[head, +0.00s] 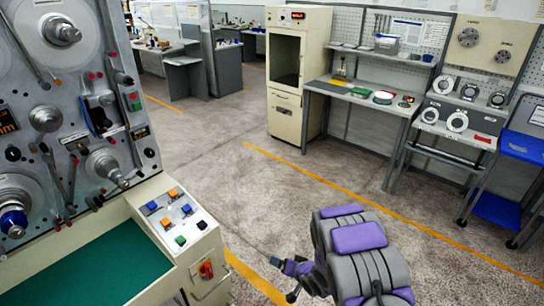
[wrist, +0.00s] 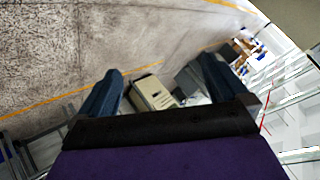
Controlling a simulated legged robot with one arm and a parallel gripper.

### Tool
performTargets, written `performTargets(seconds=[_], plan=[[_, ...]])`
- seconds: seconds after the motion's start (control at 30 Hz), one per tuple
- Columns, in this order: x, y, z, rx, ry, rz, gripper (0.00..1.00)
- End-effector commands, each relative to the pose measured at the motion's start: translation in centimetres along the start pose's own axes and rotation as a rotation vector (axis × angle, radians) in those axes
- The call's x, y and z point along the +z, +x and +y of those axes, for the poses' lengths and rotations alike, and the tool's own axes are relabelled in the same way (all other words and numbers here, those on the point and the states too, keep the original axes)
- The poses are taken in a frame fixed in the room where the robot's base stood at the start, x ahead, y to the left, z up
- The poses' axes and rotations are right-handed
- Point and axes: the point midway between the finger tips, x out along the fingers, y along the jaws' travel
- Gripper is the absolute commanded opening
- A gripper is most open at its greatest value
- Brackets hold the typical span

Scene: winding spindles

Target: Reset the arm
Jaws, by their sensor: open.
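My arm, purple and grey, rises at the lower right of the head view, folded in front of my body. My gripper (head: 284,265) shows at its left side, low over the floor and clear of the machine. In the wrist view the two dark blue fingers of my gripper (wrist: 162,72) stand wide apart with nothing between them. Behind them are bare floor and a distant beige cabinet (wrist: 152,96), tilted in the picture. Part of my gripper is hidden by the arm in the head view.
A winding machine (head: 75,85) with spindles and a button panel (head: 178,218) stands at the left. A tall beige cabinet (head: 298,65), a workbench (head: 365,98) and a blue cart (head: 500,205) line the back and right. The concrete floor (head: 225,150) between is clear.

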Motion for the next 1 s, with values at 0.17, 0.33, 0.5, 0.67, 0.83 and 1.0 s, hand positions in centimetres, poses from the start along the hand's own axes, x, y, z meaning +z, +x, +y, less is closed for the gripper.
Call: performTargets(seconds=[0.17,0.33,0.5,0.67,0.83,1.0], plan=[[-4.1,-4.3,1.5,0.177,-0.088,-0.013,1.0],[-6.7,-9.3,2.5,0.334,-0.139,-0.049,1.0],[-8.0,-14.9,2.9,0.467,-0.163,-0.102,1.0],[-8.1,-20.6,2.5,0.568,-0.164,-0.172,1.0],[-6.8,-26.6,1.5,0.643,-0.153,-0.262,1.0],[-4.4,-32.4,-0.1,0.683,-0.132,-0.372,1.0]])
